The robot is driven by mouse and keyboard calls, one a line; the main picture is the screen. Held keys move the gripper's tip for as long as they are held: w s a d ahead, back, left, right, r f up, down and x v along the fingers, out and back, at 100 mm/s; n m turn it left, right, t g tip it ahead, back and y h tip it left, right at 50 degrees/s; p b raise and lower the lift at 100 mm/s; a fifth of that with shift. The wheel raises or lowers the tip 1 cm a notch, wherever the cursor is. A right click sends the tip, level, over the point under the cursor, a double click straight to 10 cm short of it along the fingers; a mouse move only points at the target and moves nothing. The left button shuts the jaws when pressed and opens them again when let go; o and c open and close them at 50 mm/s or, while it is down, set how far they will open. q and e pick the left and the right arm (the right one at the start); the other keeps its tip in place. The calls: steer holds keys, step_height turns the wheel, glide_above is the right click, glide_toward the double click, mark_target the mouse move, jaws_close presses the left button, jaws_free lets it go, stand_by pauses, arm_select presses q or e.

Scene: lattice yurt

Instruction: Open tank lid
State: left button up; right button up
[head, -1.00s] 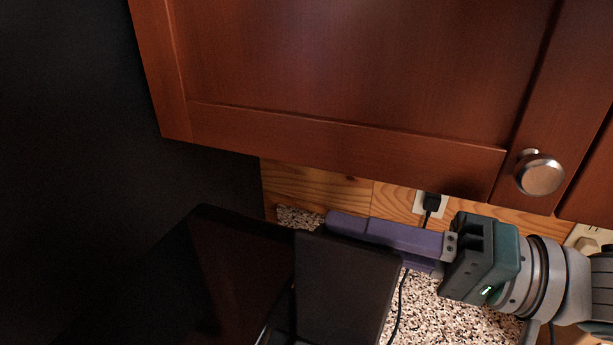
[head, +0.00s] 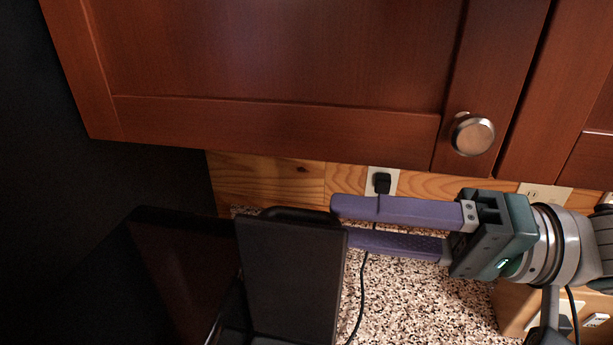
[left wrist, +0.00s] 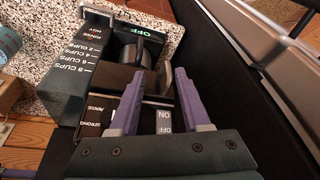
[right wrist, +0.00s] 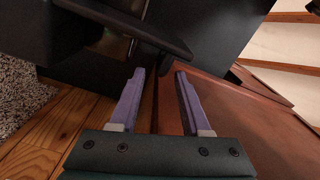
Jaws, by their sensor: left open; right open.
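The black coffee machine (head: 175,270) shows at lower left in the head view. A flat black panel that looks like the tank lid (head: 290,280) stands raised, with a rounded rim along its top. My right gripper (head: 343,222) is open and empty, its purple fingers at the panel's upper right edge. I cannot tell whether they touch. In the right wrist view a black edge (right wrist: 130,25) lies just beyond its fingertips. My left gripper (left wrist: 159,74) is open over the machine's front controls (left wrist: 85,65) in the left wrist view, with nothing between its fingers. The head view does not show it.
A reddish wooden cabinet (head: 270,70) with a round metal knob (head: 472,133) hangs close above my right gripper. A plugged black cord (head: 363,285) runs down to the speckled counter (head: 410,300). A dark wall surface (head: 30,180) closes off the left.

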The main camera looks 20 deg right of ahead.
steer(key=b+v, duration=0.1)
steer(key=v, duration=0.3)
steer(key=shift+s+d, duration=0.25)
